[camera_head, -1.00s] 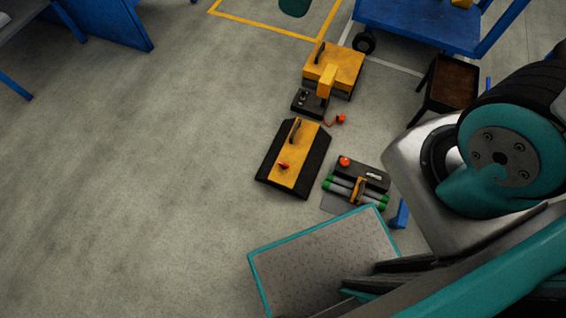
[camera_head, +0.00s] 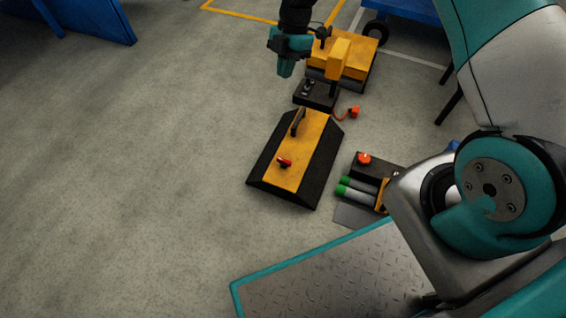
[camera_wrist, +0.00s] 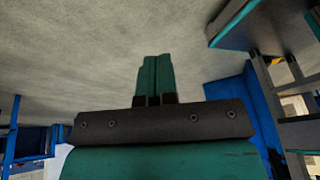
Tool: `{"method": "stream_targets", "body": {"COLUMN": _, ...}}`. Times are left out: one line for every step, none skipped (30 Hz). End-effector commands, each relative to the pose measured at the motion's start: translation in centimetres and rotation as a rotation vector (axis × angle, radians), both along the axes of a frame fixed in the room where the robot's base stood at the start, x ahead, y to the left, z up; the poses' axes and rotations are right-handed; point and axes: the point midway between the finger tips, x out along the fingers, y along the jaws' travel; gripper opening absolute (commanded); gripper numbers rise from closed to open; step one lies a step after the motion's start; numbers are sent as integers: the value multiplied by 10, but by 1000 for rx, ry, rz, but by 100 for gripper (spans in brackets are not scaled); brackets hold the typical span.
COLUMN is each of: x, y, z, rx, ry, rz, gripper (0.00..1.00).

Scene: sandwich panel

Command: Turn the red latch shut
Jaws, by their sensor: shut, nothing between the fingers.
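The red latch (camera_head: 284,162) sits on the lower part of a yellow panel (camera_head: 291,178) with black sloping sides, lying on the floor in the head view. A dark handle (camera_head: 298,122) stands at the panel's upper end. My gripper (camera_head: 286,70) is in the air near the top of the head view, up the picture from the panel and apart from the latch. In the wrist view my gripper's teal fingers (camera_wrist: 155,75) are together with nothing between them. The latch and panel do not show in the wrist view.
A yellow machine (camera_head: 345,58) with a black control box (camera_head: 316,94) stands just above the panel. An orange plug (camera_head: 354,112) lies to its right. A black unit with a red button (camera_head: 364,158) and green-tipped cylinders (camera_head: 355,190) lies right of the panel. The floor at left is clear.

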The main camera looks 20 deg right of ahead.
Motion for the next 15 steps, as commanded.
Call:
{"method": "stream_targets", "body": {"x": 4, "y": -6, "z": -53, "rx": 10, "ry": 0, "rz": 45, "gripper": 0}}
{"method": "stream_targets", "body": {"x": 6, "y": -9, "z": -71, "rx": 16, "ry": -2, "rz": 74, "gripper": 0}}
{"method": "stream_targets", "body": {"x": 8, "y": -13, "z": -94, "rx": 25, "ry": -5, "rz": 111, "gripper": 0}}
{"method": "stream_targets", "body": {"x": 9, "y": -16, "z": -109, "rx": 31, "ry": -9, "rz": 138, "gripper": 0}}
{"method": "stream_targets", "body": {"x": 11, "y": -19, "z": -123, "rx": 37, "ry": -12, "rz": 163, "gripper": 0}}
{"method": "stream_targets", "body": {"x": 12, "y": -22, "z": -141, "rx": 44, "ry": -15, "rz": 193, "gripper": 0}}
{"method": "stream_targets", "body": {"x": 13, "y": -24, "z": -152, "rx": 50, "ry": -18, "rz": 214, "gripper": 0}}
{"method": "stream_targets", "body": {"x": 13, "y": -26, "z": -163, "rx": 55, "ry": -19, "rz": 233, "gripper": 0}}
{"method": "stream_targets", "body": {"x": 14, "y": -28, "z": -174, "rx": 61, "ry": -23, "rz": 255, "gripper": 0}}
{"method": "stream_targets", "body": {"x": 14, "y": -30, "z": -181, "rx": 64, "ry": -23, "rz": 268, "gripper": 0}}
{"method": "stream_targets", "body": {"x": 14, "y": -31, "z": -187, "rx": 68, "ry": -26, "rz": 281, "gripper": 0}}
{"method": "stream_targets", "body": {"x": 14, "y": -32, "z": -193, "rx": 71, "ry": -28, "rz": 293, "gripper": 0}}
{"method": "stream_targets", "body": {"x": 14, "y": -33, "z": -196, "rx": 73, "ry": -29, "rz": 300, "gripper": 0}}
{"method": "stream_targets", "body": {"x": 14, "y": -34, "z": -198, "rx": 75, "ry": -30, "rz": 306, "gripper": 0}}
{"method": "stream_targets", "body": {"x": 14, "y": -34, "z": -200, "rx": 76, "ry": -31, "rz": 311, "gripper": 0}}
